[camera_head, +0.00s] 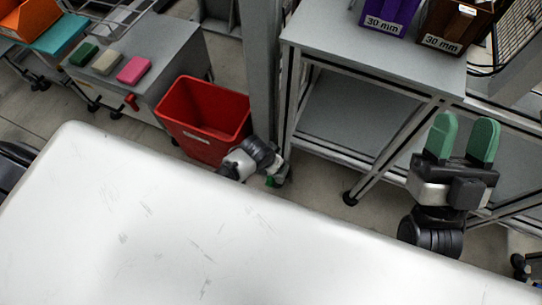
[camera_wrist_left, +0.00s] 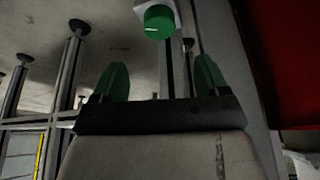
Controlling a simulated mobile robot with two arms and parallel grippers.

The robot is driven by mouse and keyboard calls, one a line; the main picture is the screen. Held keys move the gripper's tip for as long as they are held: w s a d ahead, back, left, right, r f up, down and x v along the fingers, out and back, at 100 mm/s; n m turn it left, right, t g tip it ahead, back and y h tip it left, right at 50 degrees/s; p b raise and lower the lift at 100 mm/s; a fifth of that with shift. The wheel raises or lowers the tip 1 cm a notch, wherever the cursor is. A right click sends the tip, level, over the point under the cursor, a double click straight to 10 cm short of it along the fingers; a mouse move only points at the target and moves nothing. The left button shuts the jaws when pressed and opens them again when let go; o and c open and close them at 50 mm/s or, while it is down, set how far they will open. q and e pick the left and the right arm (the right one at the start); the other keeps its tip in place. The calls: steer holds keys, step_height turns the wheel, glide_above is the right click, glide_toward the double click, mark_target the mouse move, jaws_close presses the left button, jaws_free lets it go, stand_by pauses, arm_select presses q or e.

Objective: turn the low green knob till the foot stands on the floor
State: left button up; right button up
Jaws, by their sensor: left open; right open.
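The green knob (camera_wrist_left: 158,22) shows at the top of the left wrist view, round with a pale mark on its face and a white piece behind it. My left gripper (camera_wrist_left: 160,80) is open, with one green finger on each side. The knob is beyond the fingertips, roughly centred between them, and nothing is in the jaws. In the head view my left gripper (camera_head: 273,177) is low beside the grey post, mostly hidden. I cannot make out the knob there. My right gripper (camera_head: 463,140) is open and empty, fingers pointing up, in front of the bench.
A red bin (camera_head: 204,122) stands left of the grey post (camera_head: 262,75). A grey bench (camera_head: 375,50) carries purple and brown boxes. One black bench foot (camera_head: 349,198) shows on the floor. Black feet on posts (camera_wrist_left: 78,27) appear in the left wrist view. A grey cabinet (camera_head: 165,50) holds coloured blocks.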

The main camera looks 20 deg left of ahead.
arm_select(q)
steer(key=shift+s+a+r, duration=0.1)
steer(key=shift+s+r, duration=0.1)
steer(key=shift+r, duration=0.25)
arm_select(e)
steer(key=shift+w+f+g+h, duration=0.5)
steer(key=shift+w+f+g, duration=0.2)
steer(key=shift+g, duration=0.1)
steer(key=shift+r, duration=0.1)
